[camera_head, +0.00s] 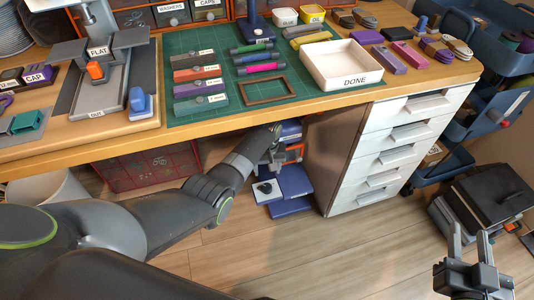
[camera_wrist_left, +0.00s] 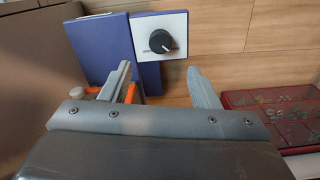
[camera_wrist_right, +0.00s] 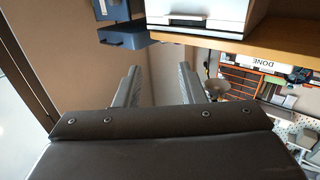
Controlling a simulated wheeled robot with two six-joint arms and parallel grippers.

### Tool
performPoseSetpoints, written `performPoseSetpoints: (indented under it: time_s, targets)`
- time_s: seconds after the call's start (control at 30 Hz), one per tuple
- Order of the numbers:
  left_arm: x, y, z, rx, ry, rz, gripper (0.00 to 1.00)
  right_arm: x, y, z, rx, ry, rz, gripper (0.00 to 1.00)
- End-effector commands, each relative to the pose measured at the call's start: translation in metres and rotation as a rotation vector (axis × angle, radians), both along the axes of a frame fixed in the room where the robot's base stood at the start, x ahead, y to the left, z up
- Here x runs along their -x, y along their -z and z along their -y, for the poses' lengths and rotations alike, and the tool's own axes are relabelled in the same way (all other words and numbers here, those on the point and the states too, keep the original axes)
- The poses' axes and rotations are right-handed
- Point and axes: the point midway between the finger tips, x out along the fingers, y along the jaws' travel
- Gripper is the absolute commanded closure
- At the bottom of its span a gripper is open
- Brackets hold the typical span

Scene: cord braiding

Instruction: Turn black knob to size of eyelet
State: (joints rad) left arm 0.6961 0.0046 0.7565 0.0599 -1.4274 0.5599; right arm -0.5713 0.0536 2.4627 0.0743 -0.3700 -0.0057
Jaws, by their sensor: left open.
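The black knob (camera_wrist_left: 161,41) sits on a white panel (camera_wrist_left: 176,52) of a blue machine (camera_wrist_left: 112,36). It has a pale pointer mark at its lower right; the label beside it is too small to read. In the head view the knob (camera_head: 265,188) shows on the machine's low part, under the table. My left gripper (camera_wrist_left: 163,78) is open and empty, its fingers apart in front of the machine, with the knob ahead between them and not touched. In the head view my left gripper (camera_head: 277,155) is partly hidden by my arm. My right gripper (camera_head: 470,237) is open and empty at the lower right, over the floor.
The table edge (camera_head: 200,119) runs above my left arm. A white drawer cabinet (camera_head: 385,145) stands right of the machine. A red organiser case (camera_wrist_left: 277,112) lies to the right in the left wrist view. A black case (camera_head: 495,203) stands near my right gripper.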

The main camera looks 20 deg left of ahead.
Motion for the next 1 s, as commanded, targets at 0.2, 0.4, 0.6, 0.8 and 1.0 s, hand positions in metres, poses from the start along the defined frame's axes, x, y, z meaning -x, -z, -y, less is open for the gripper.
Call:
performPoseSetpoints:
  time_s: [0.2,0.4,0.6,0.8,1.0]
  targets:
    - [0.000,-0.011,0.000,-0.001,0.000,0.000,0.44,0.010,0.037,-0.002,-0.050,-0.005,-0.209,0.64]
    - [0.000,-0.021,0.000,0.000,-0.001,0.000,0.44,0.027,0.069,-0.006,-0.095,-0.015,-0.397,0.64]
    - [0.000,-0.031,0.000,-0.001,-0.001,0.000,0.44,0.049,0.098,-0.012,-0.139,-0.030,-0.584,0.64]
    - [0.000,-0.041,0.000,0.000,-0.001,0.001,0.44,0.077,0.123,-0.020,-0.183,-0.049,-0.773,0.64]
    - [0.000,-0.056,0.000,0.000,-0.001,0.001,0.44,0.108,0.144,-0.028,-0.220,-0.066,-0.963,0.64]
